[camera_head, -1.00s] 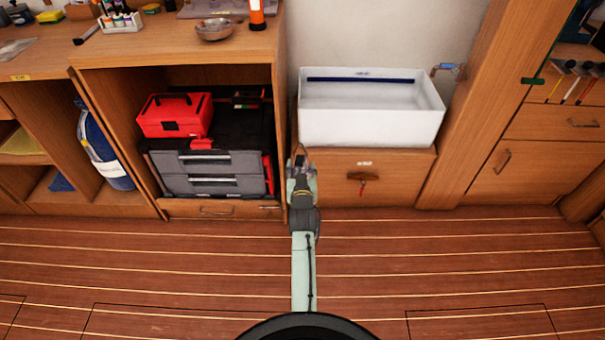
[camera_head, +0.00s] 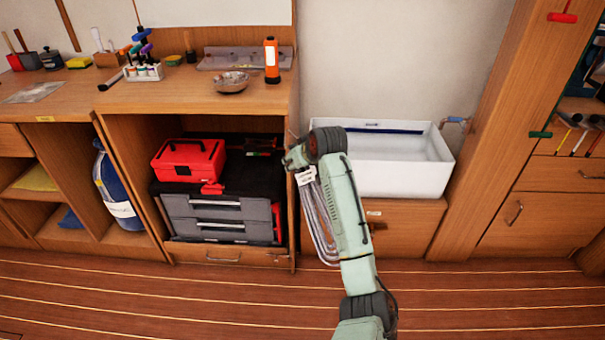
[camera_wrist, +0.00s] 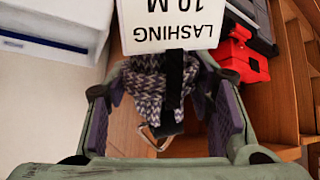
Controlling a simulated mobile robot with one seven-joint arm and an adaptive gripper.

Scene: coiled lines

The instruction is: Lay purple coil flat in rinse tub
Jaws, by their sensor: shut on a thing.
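The purple coil (camera_head: 320,230), a mottled pale purple-grey rope, hangs in long loops below my gripper (camera_head: 298,160). In the wrist view my gripper (camera_wrist: 165,105) is shut on the bundled coil (camera_wrist: 145,90), which shows a dark strap, a metal clip and a white tag (camera_wrist: 170,25) reading "LASHING 10 M". The rinse tub (camera_head: 415,181) is a white open box with a dark blue stripe inside, to the right of my gripper. My arm covers its left front part. The tub's edge seems to show at the upper left of the wrist view (camera_wrist: 60,45).
Left of the coil stands an open cabinet with a grey drawer box (camera_head: 215,207) and a red toolbox (camera_head: 188,161). A metal bowl (camera_head: 231,83) and an orange flashlight (camera_head: 271,62) are on the counter above. A tap (camera_head: 456,122) is at the tub's right end.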

